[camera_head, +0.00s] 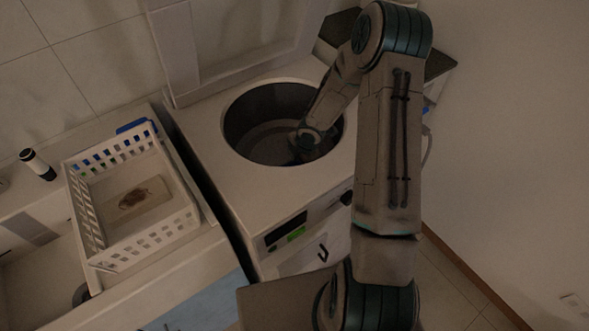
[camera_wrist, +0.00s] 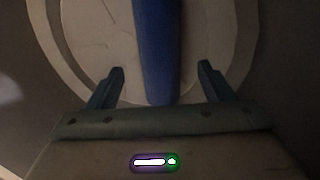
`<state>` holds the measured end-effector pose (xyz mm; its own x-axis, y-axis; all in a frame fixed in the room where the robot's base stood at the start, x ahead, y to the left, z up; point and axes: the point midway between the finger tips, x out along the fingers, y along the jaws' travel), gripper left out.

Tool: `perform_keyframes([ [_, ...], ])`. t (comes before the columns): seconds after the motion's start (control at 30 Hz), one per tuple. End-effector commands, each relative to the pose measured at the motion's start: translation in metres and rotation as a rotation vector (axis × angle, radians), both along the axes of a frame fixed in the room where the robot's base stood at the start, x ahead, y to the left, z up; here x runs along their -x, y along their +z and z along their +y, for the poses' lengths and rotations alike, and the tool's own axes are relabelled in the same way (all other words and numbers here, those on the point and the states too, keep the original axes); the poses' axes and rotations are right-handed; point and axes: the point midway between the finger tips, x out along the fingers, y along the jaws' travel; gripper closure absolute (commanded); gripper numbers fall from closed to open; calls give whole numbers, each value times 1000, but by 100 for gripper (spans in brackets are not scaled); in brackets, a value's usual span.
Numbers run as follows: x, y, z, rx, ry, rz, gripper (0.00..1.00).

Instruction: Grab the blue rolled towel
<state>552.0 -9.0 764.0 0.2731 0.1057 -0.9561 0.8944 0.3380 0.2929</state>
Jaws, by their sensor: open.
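The blue rolled towel (camera_wrist: 158,50) shows in the wrist view as a long blue roll, running from the top edge down to between my fingers. My gripper (camera_wrist: 160,78) is open, with one finger on each side of the towel and a gap on both sides. Whether the towel touches the palm cannot be told. In the head view my arm reaches into the round opening of a top-loading washing machine (camera_head: 290,192). My gripper's fingers and the towel inside are hidden there.
The drum (camera_head: 262,112) walls surround my gripper. The raised lid (camera_head: 225,45) stands behind the opening. A white basket (camera_head: 150,240) with something brown inside sits on the counter to the left.

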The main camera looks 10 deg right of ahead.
Motion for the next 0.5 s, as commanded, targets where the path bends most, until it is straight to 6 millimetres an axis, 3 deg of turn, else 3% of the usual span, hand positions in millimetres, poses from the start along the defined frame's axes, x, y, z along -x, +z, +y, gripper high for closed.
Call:
perform_keyframes([
  [0.3, -11, -42, 6, 0, 2, 1, 26],
  [0.5, -14, -47, 5, 0, 1, 0, 26],
])
